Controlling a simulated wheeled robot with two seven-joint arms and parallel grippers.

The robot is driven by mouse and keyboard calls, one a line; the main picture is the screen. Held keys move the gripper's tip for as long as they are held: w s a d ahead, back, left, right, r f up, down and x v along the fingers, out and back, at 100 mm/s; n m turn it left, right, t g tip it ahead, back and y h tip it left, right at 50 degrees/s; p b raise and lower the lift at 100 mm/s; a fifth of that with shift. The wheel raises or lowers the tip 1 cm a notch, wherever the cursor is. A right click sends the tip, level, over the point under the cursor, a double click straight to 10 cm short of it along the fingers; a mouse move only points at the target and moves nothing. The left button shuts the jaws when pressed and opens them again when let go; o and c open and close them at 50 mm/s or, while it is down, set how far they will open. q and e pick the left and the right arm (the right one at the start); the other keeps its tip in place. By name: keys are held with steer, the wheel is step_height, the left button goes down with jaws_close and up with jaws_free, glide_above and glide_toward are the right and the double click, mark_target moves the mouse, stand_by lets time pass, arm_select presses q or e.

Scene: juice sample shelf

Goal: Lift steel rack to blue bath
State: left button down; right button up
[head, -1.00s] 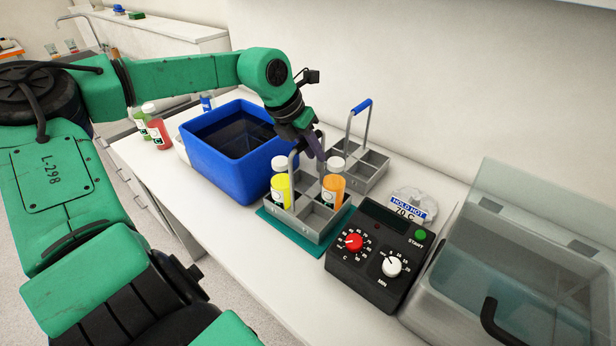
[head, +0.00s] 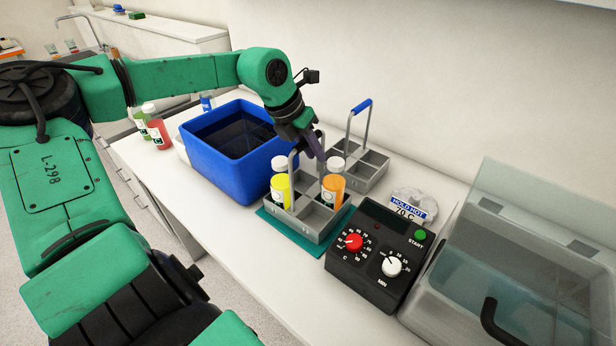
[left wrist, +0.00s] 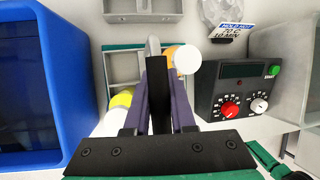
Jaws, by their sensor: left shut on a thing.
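The fingers hide part of the handle. The blue bath (head: 227,165) is an open tub with dark liquid, just left of the rack. My right gripper is not in view.
A second grey rack (head: 372,172) with a blue-gripped handle stands behind, near the wall. A black control box (head: 375,250) is close on the right, then a clear-lidded bath (head: 520,270). Red (head: 158,134) and green bottles stand left of the blue bath.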

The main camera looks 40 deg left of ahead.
arm_select(q)
steer(key=shift+r, duration=0.1)
steer(key=shift+w+a, duration=0.1)
steer(key=shift+w, duration=0.05)
steer(key=shift+r, duration=0.1)
steer(key=shift+r, duration=0.55)
step_height(320, 180, up, 19)
steer(key=b, duration=0.1)
steer(key=shift+f, duration=0.1)
